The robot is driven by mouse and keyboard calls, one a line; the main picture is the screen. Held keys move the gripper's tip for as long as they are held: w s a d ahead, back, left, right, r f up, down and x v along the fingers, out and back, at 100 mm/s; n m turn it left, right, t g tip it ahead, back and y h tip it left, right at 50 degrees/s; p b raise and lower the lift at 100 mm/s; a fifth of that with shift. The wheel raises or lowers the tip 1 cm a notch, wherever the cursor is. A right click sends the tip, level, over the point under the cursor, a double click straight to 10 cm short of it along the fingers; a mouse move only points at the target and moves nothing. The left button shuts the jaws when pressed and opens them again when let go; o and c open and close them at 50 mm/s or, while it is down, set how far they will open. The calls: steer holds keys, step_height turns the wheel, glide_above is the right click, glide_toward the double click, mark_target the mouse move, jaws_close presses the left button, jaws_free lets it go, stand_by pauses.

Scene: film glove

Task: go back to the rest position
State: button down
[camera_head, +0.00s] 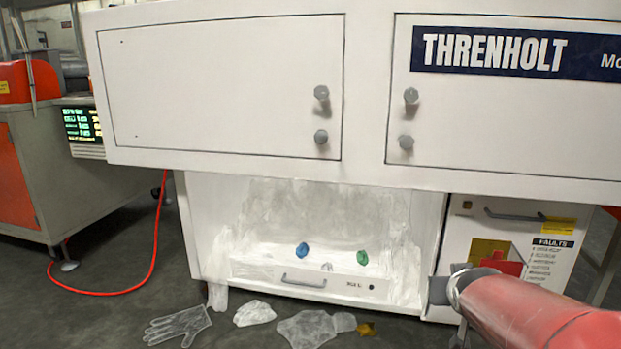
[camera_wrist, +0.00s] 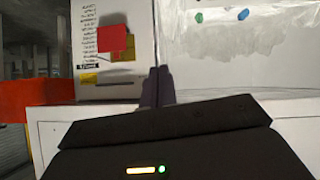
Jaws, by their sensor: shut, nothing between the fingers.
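My gripper shows in the wrist view with its two dark fingers (camera_wrist: 157,87) together and nothing between them. In that view the fingers lie over the border between the white panel with the fault label and the open bay, and the picture appears upside down. In the head view my red arm reaches in from the lower right, in front of the fault panel (camera_head: 525,245). The fingertips cannot be made out there. The white machine (camera_head: 220,80) with the THRENHOLT sign fills most of the head view.
The open bay holds a drawer (camera_head: 330,284), a blue lump (camera_head: 302,250) and a green lump (camera_head: 362,257). Clear film gloves (camera_head: 178,325) and scraps (camera_head: 316,328) lie on the floor in front. A red cable (camera_head: 153,250) runs along the floor at left, beside an orange-grey cabinet (camera_head: 18,185).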

steer(key=s+a+f+n+g+y, duration=0.1)
steer(key=s+a+g+y, duration=0.1)
steer(key=s+a, duration=0.6)
steer(key=s+a+f+n+g+y, duration=0.15)
steer(key=s+a, duration=0.25)
steer(key=s, duration=0.8)
step_height(320, 180, up, 12)
steer(key=g+p, duration=0.1)
steer(key=p, duration=1.1)
steer(key=shift+s+a+r+m, duration=0.2)
steer(key=shift+s+m, duration=0.25)
